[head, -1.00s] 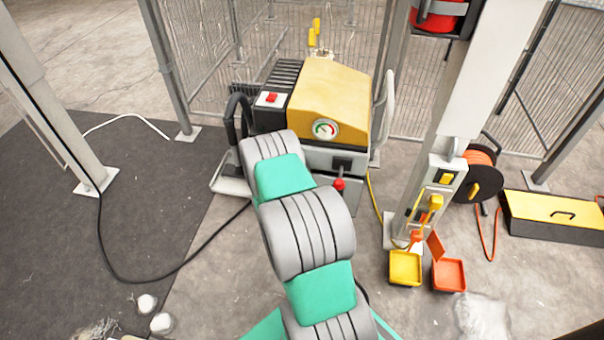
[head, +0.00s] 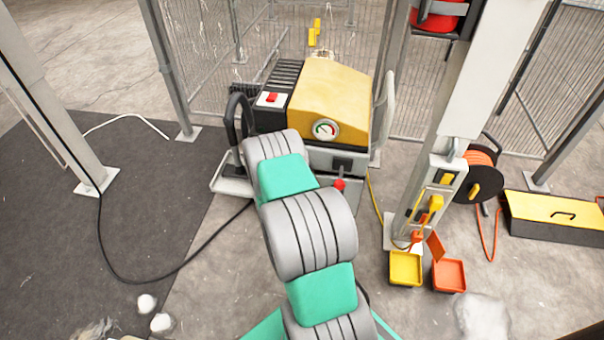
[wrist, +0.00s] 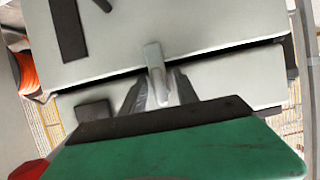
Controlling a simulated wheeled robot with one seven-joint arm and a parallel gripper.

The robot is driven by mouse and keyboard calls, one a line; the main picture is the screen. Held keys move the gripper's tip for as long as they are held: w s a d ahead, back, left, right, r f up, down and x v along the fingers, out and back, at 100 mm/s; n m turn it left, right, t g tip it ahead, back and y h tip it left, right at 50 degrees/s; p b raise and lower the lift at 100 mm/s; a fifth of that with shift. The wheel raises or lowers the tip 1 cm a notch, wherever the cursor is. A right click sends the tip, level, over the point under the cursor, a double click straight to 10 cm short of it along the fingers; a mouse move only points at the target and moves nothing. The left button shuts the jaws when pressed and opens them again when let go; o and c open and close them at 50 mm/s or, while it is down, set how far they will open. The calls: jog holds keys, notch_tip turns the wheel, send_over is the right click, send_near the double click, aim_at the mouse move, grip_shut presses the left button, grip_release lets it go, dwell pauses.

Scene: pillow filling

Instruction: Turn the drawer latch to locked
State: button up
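The drawer latch (wrist: 153,60) is a small light-grey lever in the wrist view. It lies across the dark gap between an upper grey panel (wrist: 215,25) and a lower grey drawer front (wrist: 235,80). My gripper (wrist: 160,80) has its two grey fingers apart, one on each side of the latch's lower end. I cannot tell whether they touch it. In the head view the yellow-topped machine (head: 335,85) with a round gauge stands ahead, and my arm hides the gripper and the latch.
A red knob (head: 339,184) sticks out beside my arm. A grey post (head: 440,175) with yellow fittings stands to the right. Yellow (head: 405,268) and orange (head: 449,275) trays lie at its foot. A black cable (head: 150,279) crosses the floor at left.

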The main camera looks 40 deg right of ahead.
jog(key=p+v, duration=0.2)
jog(key=v, duration=0.6)
